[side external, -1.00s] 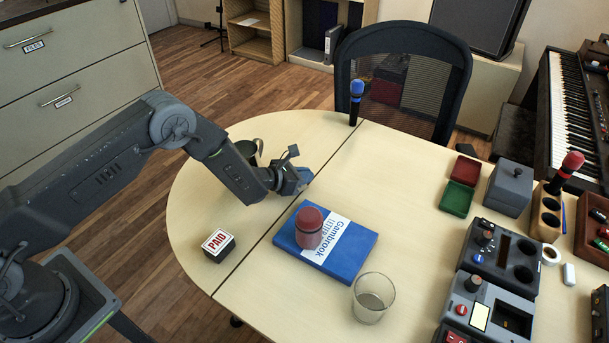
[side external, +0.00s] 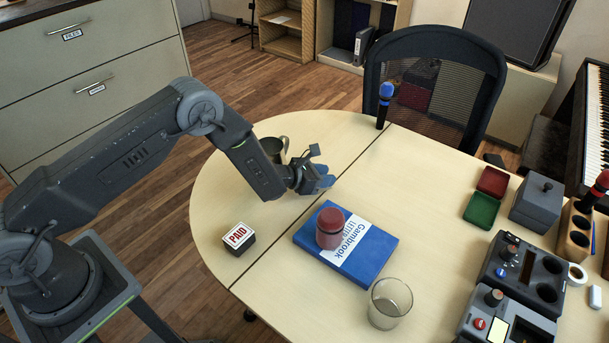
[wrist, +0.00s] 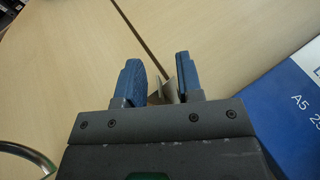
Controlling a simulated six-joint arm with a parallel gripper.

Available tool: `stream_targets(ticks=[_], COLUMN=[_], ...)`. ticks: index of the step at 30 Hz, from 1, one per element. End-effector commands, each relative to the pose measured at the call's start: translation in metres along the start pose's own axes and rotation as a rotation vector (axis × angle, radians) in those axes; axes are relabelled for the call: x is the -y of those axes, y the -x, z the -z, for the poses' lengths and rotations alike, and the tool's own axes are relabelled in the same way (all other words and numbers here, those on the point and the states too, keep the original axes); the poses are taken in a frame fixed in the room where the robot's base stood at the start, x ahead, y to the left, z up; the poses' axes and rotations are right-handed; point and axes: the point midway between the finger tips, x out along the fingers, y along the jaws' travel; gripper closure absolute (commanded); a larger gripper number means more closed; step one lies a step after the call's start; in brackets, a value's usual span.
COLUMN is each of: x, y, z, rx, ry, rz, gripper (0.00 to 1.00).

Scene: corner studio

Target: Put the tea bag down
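My gripper (side external: 325,181) is low over the table, beside the seam and behind the blue book. In the wrist view its two blue fingers (wrist: 162,78) stand a little apart.
A metal mug (side external: 273,148) stands just left of my gripper. A PAID stamp (side external: 239,238), a glass (side external: 390,303) and a blue-topped microphone (side external: 384,104) stand around. The table right of the seam, behind the book, is clear.

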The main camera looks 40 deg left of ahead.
Motion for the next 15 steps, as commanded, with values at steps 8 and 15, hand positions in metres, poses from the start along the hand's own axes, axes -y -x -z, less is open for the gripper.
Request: stream_targets(ticks=[8, 15], x=[-0.001, -0.001], y=[0.052, 0.091], z=[-0.001, -0.001], rx=[-0.001, 0.0], ry=[0.001, 0.001], rz=[-0.002, -0.002], gripper=[0.66, 0.66])
